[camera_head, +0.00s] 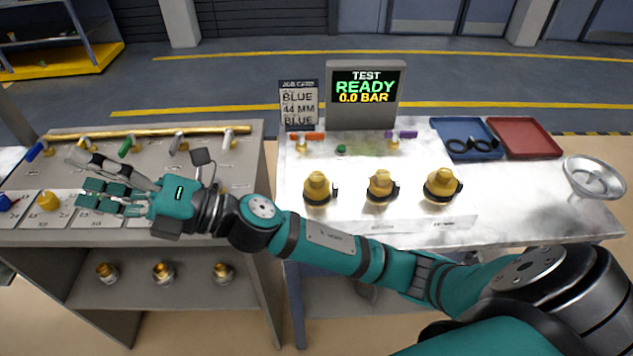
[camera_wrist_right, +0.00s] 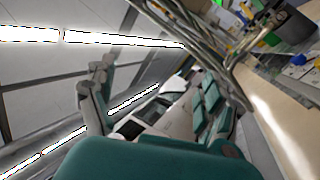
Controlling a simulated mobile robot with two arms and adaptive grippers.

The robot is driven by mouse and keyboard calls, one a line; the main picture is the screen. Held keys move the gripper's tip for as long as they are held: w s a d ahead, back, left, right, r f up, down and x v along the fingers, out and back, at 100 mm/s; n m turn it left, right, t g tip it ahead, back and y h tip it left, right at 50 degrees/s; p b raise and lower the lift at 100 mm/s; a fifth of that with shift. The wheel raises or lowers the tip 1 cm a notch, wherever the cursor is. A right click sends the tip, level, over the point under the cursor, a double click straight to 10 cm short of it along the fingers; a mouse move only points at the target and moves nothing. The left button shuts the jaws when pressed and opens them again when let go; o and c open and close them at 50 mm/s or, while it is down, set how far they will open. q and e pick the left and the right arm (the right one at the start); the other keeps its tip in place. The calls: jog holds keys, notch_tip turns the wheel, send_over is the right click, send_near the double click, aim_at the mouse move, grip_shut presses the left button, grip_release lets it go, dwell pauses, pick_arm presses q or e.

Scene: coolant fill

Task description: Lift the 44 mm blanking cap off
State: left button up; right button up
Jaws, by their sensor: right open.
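Three brass-coloured caps or fittings stand in a row on the white right bench: a left one (camera_head: 317,188), a middle one (camera_head: 381,186) and a right one (camera_head: 441,185). Their size labels are too small to read, so I cannot tell which is the 44 mm blanking cap. My right gripper (camera_head: 82,182) is open and empty, over the left bench and well to the left of these caps. Its fingers also show in the wrist view (camera_wrist_right: 152,98), where no cap is recognisable. My left gripper is not in view.
A job card (camera_head: 298,104) reads blue, 44 mm, blue. The test screen (camera_head: 365,92) reads ready, 0.0 bar. A blue tray (camera_head: 458,127) holds black rings; a red tray (camera_head: 523,136) is empty. A yellow fitting (camera_head: 48,201) is near my gripper. A metal funnel (camera_head: 594,178) stands far right.

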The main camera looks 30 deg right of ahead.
jog(key=s+a+n+g+y, duration=0.2)
jog(key=s+a+n+g, duration=0.2)
jog(key=n+g, duration=0.45)
jog(key=n+g+h, duration=0.2)
jog(key=n+h, duration=1.3)
jog(key=h, duration=1.2)
send_near(316, 176)
jog(key=p+x, duration=0.1)
jog(key=x, duration=0.4)
jog(key=shift+a+f, duration=0.15)
jog(key=shift+f, duration=0.15)
jog(key=p+x, duration=0.1)
jog(key=x, duration=0.1)
jog(key=p+x, duration=0.1)
jog(key=x, duration=0.1)
jog(key=shift+d, duration=0.35)
jog(key=shift+d+f, duration=0.2)
jog(key=shift+f, duration=0.25)
jog(key=shift+a, duration=0.1)
jog(key=c, duration=1.1)
